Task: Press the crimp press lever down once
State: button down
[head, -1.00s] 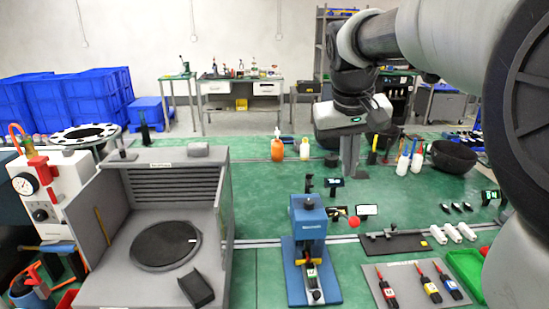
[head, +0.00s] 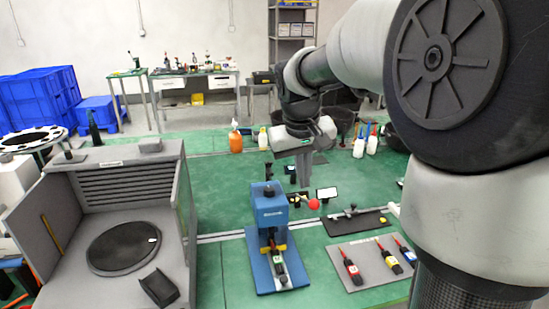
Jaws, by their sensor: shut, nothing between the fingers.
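The blue crimp press (head: 268,212) stands upright on a blue base plate on the green bench, right of the grey booth. Its lever ends in a red ball knob (head: 314,204), which sticks out to the right of the press at about mid-height. A black tool with a light label lies at the foot of the press. My gripper (head: 303,184) points down, shut and empty, behind and above the red knob in the picture. A gap shows between them, and I cannot tell the true depth. The lever rod is mostly too small to make out.
A grey booth with a dark round plate (head: 124,249) stands left of the press. A grey mat (head: 345,268) with red, yellow and blue tools lies to the right. A black plate (head: 357,223) lies behind it. Bottles stand behind my gripper.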

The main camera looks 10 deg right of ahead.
aim_at(311, 201)
jog(key=f, duration=0.1)
jog(key=d+f, duration=0.1)
jog(key=f, duration=0.1)
jog(key=d+f, duration=0.1)
jog(key=shift+f, duration=0.3)
jog(key=shift+b, duration=0.35)
